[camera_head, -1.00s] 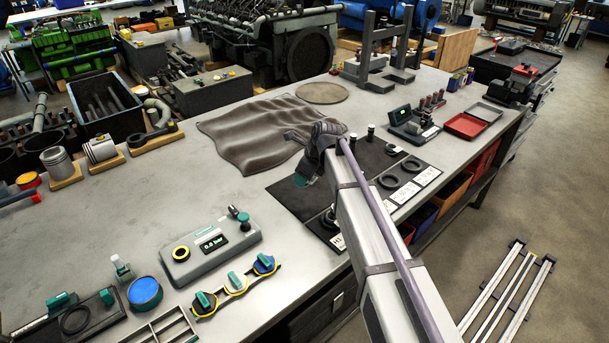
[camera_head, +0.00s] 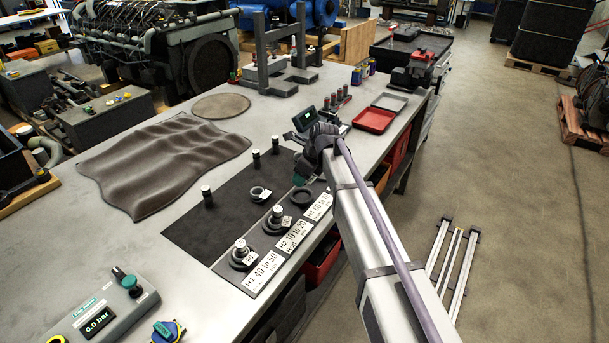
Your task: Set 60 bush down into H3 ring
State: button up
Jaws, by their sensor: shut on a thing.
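The H3 ring (camera_head: 302,197) is a dark ring lying on the black mat, behind the white H3 card (camera_head: 320,206). Its middle looks empty. My gripper (camera_head: 301,179) is just behind and above this ring, at the mat's right end, seen from behind past my forearm. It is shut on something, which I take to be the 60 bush. The wrist hides the jaw tips and the bush, so its tilt and its gap to the ring cannot be told.
Another tagged ring (camera_head: 260,194) and several dark pins stand behind. A gauge with a screen (camera_head: 305,119) is just beyond my gripper.

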aim_at(300, 198)
jog(key=shift+f+b, duration=2.95)
jog(key=shift+f, duration=0.15)
jog(key=shift+s+d+f, duration=0.1)
jog(key=shift+s+d, duration=0.05)
jog(key=shift+s, duration=0.15)
jog(key=o, duration=0.7)
jog(key=shift+b, duration=0.3)
jog(key=shift+o, duration=0.5)
jog(key=shift+d+r+p, duration=0.1)
jog(key=shift+r+p, duration=0.3)
jog(key=shift+p, duration=0.15)
jog(key=shift+o, duration=0.9)
jog(key=p+v, duration=1)
jog(key=shift+r, duration=0.3)
jog(key=shift+w+f, duration=0.1)
jog(key=shift+f, duration=0.05)
